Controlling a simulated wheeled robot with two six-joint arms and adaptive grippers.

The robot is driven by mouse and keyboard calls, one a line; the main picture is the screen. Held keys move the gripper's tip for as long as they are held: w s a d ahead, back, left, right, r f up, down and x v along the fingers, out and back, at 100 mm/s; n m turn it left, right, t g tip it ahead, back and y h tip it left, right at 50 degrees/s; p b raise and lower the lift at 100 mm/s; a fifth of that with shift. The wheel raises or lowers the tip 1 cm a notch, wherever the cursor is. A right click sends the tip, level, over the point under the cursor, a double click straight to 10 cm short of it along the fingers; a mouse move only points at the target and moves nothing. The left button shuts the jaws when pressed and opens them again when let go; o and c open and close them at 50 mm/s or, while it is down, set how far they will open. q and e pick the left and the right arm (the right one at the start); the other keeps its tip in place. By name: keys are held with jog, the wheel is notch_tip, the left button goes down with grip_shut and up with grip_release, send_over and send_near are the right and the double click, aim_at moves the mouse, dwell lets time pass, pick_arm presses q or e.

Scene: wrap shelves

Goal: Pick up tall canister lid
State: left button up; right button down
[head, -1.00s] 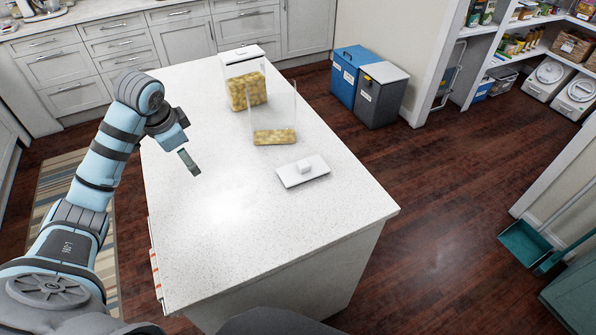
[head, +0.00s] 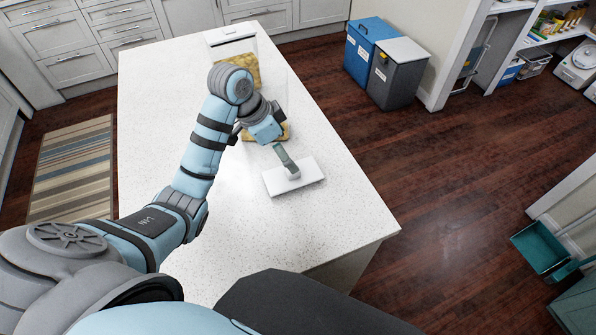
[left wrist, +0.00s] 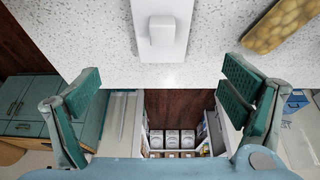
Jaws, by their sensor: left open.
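The tall canister lid (head: 309,171) is a white rectangular plate with a block-shaped knob, lying flat on the white counter. In the left wrist view the lid (left wrist: 174,50) and its knob show at the top centre. My left gripper (head: 287,160) is open and empty, over the lid's knob in the head view. In the left wrist view its two green-padded fingers (left wrist: 163,84) stand wide apart, with the lid beyond and between them. The open clear canister with yellow contents (head: 284,131) stands behind the gripper, partly hidden by it. My right gripper is not in view.
A second canister with a white lid (head: 232,36) stands farther back on the counter (head: 340,205), partly hidden by my left arm. The counter's right edge runs near the lid. Blue (head: 364,50) and grey (head: 397,75) bins stand on the floor beyond.

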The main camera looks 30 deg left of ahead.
pick_arm(q)
jog(key=f, duration=0.2)
jog(key=d+f, duration=0.1)
jog(key=f, duration=0.1)
jog(key=shift+f, duration=0.4)
jog(key=x, duration=0.3)
jog(key=a+x, duration=0.1)
jog(key=x, duration=0.2)
jog(key=shift+w+a+f+b, duration=0.15)
jog(key=shift+w+b, duration=0.1)
jog(key=shift+b, duration=0.1)
jog(key=shift+s, duration=0.15)
jog(key=shift+c, duration=0.6)
jog(key=c, duration=1.1)
jog(key=shift+c, duration=0.3)
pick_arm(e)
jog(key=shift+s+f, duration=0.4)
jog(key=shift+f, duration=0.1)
pick_arm(q)
jog(key=shift+r, duration=0.25)
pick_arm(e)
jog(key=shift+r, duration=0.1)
